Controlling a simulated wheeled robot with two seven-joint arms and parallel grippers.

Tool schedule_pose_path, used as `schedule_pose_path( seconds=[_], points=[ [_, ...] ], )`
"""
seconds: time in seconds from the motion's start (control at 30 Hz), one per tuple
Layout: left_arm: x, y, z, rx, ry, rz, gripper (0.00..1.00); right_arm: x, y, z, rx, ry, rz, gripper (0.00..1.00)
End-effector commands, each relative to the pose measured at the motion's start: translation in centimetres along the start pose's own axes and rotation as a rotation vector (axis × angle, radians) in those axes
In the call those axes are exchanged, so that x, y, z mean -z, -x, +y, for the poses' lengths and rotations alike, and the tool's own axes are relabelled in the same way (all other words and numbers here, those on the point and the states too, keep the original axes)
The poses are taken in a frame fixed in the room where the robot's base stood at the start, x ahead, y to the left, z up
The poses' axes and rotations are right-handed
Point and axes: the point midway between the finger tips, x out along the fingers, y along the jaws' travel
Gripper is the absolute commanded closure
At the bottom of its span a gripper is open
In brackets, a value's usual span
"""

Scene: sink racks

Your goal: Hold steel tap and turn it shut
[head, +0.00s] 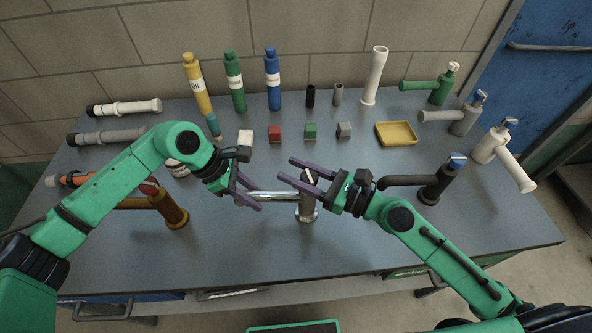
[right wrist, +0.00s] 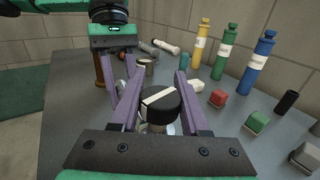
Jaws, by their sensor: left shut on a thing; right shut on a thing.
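The steel tap (head: 307,208) stands upright at the front middle of the bench in the head view, its spout (head: 275,197) pointing left. My left gripper (head: 258,198) is shut on the spout near its outer end. It also shows in the right wrist view (right wrist: 121,88), at the upper left. My right gripper (head: 287,168) reaches in from the right and is shut on the tap's knob. In the right wrist view the black knob (right wrist: 160,104) with a white stripe lies between the purple fingers.
A brown tap (head: 173,212) stands left, partly behind my left arm. A black tap (head: 437,185) stands right, close to my right gripper. Small blocks, a yellow tray (head: 396,134) and coloured bottles (head: 234,85) are farther back. The front strip of bench is clear.

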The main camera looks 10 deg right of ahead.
Motion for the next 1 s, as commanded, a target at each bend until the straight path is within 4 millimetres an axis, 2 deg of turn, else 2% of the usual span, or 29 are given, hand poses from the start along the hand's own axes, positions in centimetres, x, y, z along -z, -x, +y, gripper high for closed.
schedule_pose_path(
  seconds=[0.03, 0.07, 0.13, 0.63, 0.77, 1.0],
  points=[
    [0.0, 0.0, 0.1, -0.002, 0.001, -0.001, 1.00, 0.2, 0.0, 0.1, -0.003, -0.004, 0.003, 1.00],
    [0.0, 0.0, 0.1, -0.002, 0.001, 0.000, 1.00, 0.2, 0.0, 0.1, -0.003, -0.004, 0.003, 0.51],
    [0.0, 0.0, 0.1, -0.002, 0.001, 0.000, 1.00, 0.1, 0.0, 0.1, -0.003, -0.003, 0.002, 0.24],
    [0.1, 0.0, 0.1, -0.002, 0.001, 0.001, 1.00, 0.1, 0.4, 0.0, -0.001, -0.003, 0.002, 0.24],
    [0.1, 0.0, 0.1, -0.002, 0.001, 0.002, 1.00, 0.2, 2.3, 0.1, 0.000, -0.005, 0.005, 0.24],
    [0.1, 0.0, 0.1, -0.002, 0.001, 0.002, 1.00, 0.2, 7.7, 0.1, 0.002, -0.007, 0.003, 0.24]
  ],
)
